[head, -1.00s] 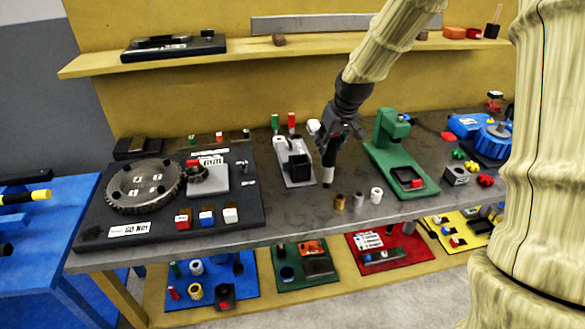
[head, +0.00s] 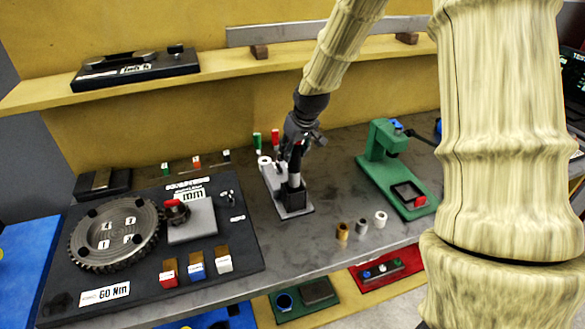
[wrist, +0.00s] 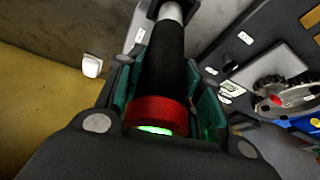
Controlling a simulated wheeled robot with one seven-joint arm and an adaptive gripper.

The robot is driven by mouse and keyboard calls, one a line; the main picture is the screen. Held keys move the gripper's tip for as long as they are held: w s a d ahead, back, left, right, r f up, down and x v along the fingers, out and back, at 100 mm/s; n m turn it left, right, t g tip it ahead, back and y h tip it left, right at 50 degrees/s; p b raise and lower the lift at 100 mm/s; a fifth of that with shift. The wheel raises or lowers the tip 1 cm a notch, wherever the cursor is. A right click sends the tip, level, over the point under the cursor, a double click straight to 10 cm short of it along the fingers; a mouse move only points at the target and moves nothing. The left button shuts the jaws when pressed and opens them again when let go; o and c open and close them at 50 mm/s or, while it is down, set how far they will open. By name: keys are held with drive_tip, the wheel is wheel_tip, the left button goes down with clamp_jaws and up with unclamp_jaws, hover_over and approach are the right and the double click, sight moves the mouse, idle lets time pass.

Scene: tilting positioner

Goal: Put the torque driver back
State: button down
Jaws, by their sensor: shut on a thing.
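My gripper (head: 297,145) is shut on the torque driver (head: 296,161), which hangs upright below it with its grey lower end down. In the wrist view the driver (wrist: 160,70) is a black cylinder with a red collar and a glowing green end, between the two fingers. The driver's lower end is at the black block (head: 293,198) of a stand on a light grey plate (head: 296,212). I cannot tell whether the tip is inside the block or just in front of or above it.
A dark board with a large gear (head: 116,235) lies to the left. A green press (head: 395,170) stands to the right. Several small bushings (head: 361,226) stand in front between them. Green and red upright pieces (head: 257,139) are close behind the stand.

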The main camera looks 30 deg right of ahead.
sight(293, 165)
drive_tip(key=shift+x, duration=0.95)
drive_tip(key=shift+s+f+p, duration=0.35)
drive_tip(key=shift+s, duration=0.1)
wheel_tip(293, 165, down, 3)
drive_tip(key=shift+w+r+p, duration=0.1)
drive_tip(key=shift+w+p, duration=0.1)
drive_tip(key=shift+p, duration=0.3)
drive_tip(key=shift+s+f, duration=0.1)
drive_tip(key=shift+f, duration=0.55)
drive_tip(key=c, duration=0.9)
unclamp_jaws()
drive_tip(key=shift+c, duration=0.2)
drive_tip(key=shift+b+v, duration=1.6)
drive_tip(key=shift+v, duration=4.55)
